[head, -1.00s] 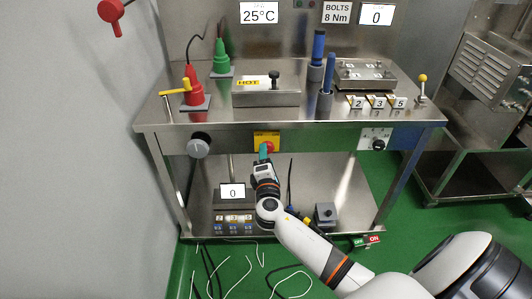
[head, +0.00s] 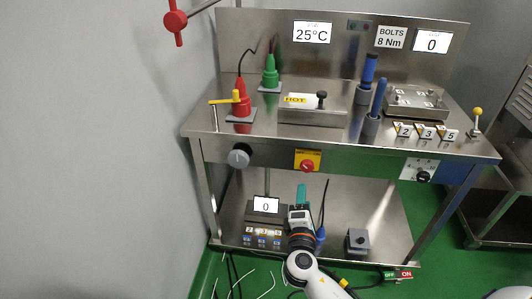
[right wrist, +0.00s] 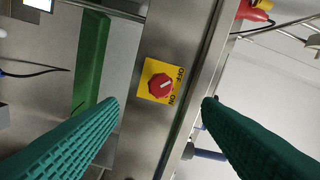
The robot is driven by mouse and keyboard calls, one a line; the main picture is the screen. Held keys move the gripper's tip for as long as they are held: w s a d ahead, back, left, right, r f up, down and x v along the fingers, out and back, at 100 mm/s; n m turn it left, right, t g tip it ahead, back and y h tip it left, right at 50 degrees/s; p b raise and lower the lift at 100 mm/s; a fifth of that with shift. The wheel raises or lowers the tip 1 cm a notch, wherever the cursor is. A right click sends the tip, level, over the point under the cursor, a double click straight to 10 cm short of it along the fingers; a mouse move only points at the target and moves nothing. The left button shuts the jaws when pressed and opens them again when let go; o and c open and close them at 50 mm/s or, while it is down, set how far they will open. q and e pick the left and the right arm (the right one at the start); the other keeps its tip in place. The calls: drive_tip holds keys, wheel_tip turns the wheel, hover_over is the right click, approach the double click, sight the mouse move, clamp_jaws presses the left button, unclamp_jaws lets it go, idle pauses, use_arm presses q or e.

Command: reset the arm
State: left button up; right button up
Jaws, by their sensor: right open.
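My right arm rises from the bottom of the head view, and its right gripper (head: 301,192) with teal fingers is in front of the bench's lower shelf. It is below the red rotary switch (head: 307,166) on its yellow plate. In the right wrist view the teal fingers (right wrist: 160,125) are spread wide with nothing between them. The red switch (right wrist: 162,85), with OFF and ON marks, shows beyond the fingertips and apart from them. My left gripper is not in the head view.
The steel bench (head: 200,128) carries a red plug (head: 240,105), a green plug (head: 270,75), a HOT box (head: 312,115) and a bolt plate (head: 415,102). A grey knob (head: 238,157) sticks out of its front. A small display (head: 266,205) stands on the lower shelf. Cables lie on the green floor.

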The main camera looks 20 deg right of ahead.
drive_tip(key=s+a+f+m+g+y, duration=0.1)
drive_tip(key=s+f+m+g+y, duration=0.25)
drive_tip(key=f, duration=0.85)
drive_tip(key=s+a+f+m+g+y, duration=0.15)
drive_tip(key=s+f+g, duration=0.25)
drive_tip(key=s+f, duration=0.5)
drive_tip(key=s+a+f+m+g+y, duration=0.2)
drive_tip(key=s+a+f+m+g, duration=0.15)
drive_tip(key=s+f, duration=0.4)
drive_tip(key=s+a+f+m+g+y, duration=0.2)
drive_tip(key=s+a+f+m, duration=0.2)
drive_tip(key=s+f, duration=0.35)
drive_tip(key=s+d+r+g+p, duration=0.1)
drive_tip(key=s+d+r+p, duration=0.1)
drive_tip(key=s+p, duration=1.2)
drive_tip(key=shift+s+d+r+p, duration=0.25)
drive_tip(key=shift+d+p, duration=0.15)
drive_tip(key=shift+p, duration=0.25)
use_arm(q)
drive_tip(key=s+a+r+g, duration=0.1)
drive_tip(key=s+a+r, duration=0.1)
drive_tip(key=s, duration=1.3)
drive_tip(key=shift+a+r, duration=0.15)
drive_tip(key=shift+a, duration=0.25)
use_arm(e)
drive_tip(key=shift+s+f, duration=0.15)
drive_tip(key=shift+f, duration=0.05)
drive_tip(key=shift+c, duration=0.2)
